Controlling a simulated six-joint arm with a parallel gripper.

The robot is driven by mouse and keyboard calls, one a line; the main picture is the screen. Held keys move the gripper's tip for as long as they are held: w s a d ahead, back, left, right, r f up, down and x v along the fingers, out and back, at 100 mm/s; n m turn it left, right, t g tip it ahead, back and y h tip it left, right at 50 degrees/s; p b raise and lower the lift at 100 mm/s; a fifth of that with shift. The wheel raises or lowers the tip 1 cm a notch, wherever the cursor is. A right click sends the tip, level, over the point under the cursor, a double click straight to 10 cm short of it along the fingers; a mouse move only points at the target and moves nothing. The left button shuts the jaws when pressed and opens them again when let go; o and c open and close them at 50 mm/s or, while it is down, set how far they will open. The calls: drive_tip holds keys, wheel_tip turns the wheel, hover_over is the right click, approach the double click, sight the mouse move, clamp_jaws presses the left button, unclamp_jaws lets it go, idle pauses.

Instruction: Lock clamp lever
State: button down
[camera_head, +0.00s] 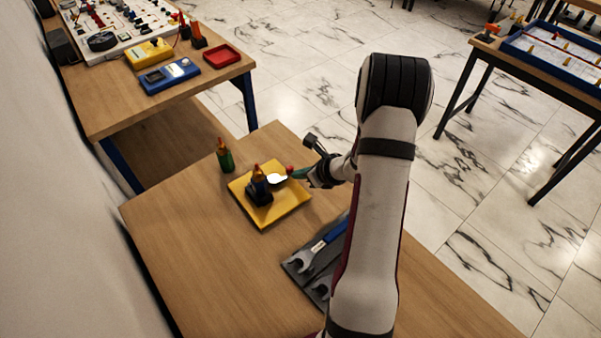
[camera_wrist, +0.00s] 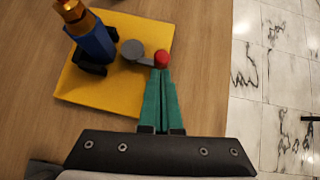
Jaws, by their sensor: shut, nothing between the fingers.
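A yellow plate (camera_head: 291,200) lies on the wooden table and also shows in the wrist view (camera_wrist: 105,95). On it stands a black clamp (camera_head: 259,194) around a dark blue part with a copper top (camera_wrist: 92,40). The clamp lever (camera_wrist: 134,52) is a grey arm with a round pivot, ending in a red knob (camera_wrist: 162,58); the knob also shows in the head view (camera_head: 290,169). My gripper (camera_wrist: 160,73) has green fingers, shut and empty, with the tips right at the knob. I cannot tell if they touch it.
A green part with an orange top (camera_head: 225,156) stands behind the plate. A dark tray (camera_head: 292,267) with wrenches lies in front, partly hidden by my arm. Another table (camera_head: 110,113) with boxes stands at the back left. The table's left front is clear.

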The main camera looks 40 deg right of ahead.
drive_tip(key=shift+w+d+n+y, duration=0.25)
drive_tip(key=shift+n+y, duration=0.25)
drive_tip(key=shift+n, duration=0.1)
drive_tip(key=w+n+y, duration=0.1)
drive_tip(key=w+d+n+g+y, duration=0.1)
drive_tip(key=n, duration=0.1)
drive_tip(key=shift+n+y, duration=0.3)
drive_tip(key=n, duration=0.1)
drive_tip(key=w+n+g+y, duration=0.1)
drive_tip(key=shift+w+d+n+g+y, duration=0.15)
drive_tip(key=shift+w+n+g+y, duration=0.15)
drive_tip(key=shift+n, duration=0.1)
drive_tip(key=n, duration=0.1)
drive_tip(key=w+n+g+y, duration=0.1)
drive_tip(key=shift+w+f+n+g, duration=0.1)
drive_tip(key=shift+w+n+g, duration=0.1)
drive_tip(key=shift+n+g, duration=0.1)
drive_tip(key=shift+w+a, duration=0.25)
drive_tip(key=shift+w, duration=0.2)
drive_tip(key=shift+w+a, duration=0.2)
drive_tip(key=shift+w, duration=0.25)
drive_tip(key=shift+w+a, duration=0.35)
drive_tip(key=shift+w, duration=0.2)
drive_tip(key=shift+w+a, duration=0.1)
